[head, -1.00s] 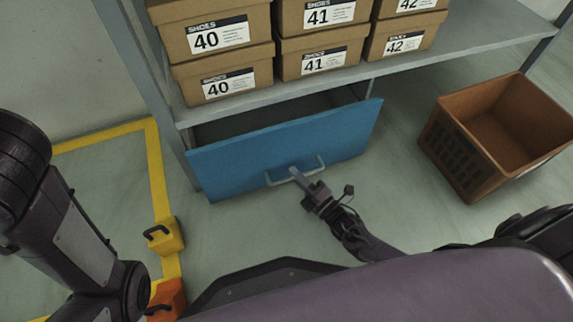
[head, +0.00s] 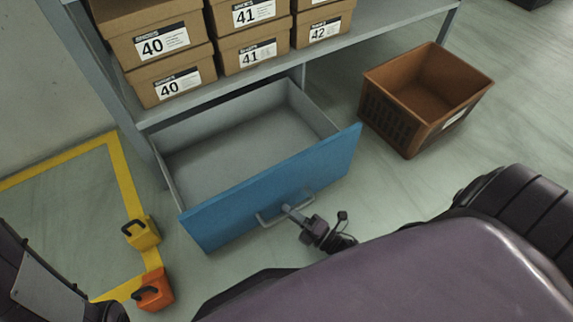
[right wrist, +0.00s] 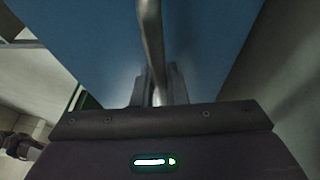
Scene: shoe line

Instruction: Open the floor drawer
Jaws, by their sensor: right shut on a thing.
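The floor drawer (head: 275,190) has a blue front and a grey inside. It stands well out from under the shelf and looks empty. Its metal handle (head: 268,222) is a bar across the blue front. My right gripper (head: 291,212) is shut on the handle near its middle. In the right wrist view the handle (right wrist: 151,45) runs down between the fingers of my right gripper (right wrist: 158,88), close to the blue front (right wrist: 85,40). My left gripper is not in view; only part of my left arm shows at the lower left.
Shoe boxes (head: 170,88) stand on the grey shelf (head: 230,88) above the drawer. A brown crate (head: 390,118) is on the floor to the right.

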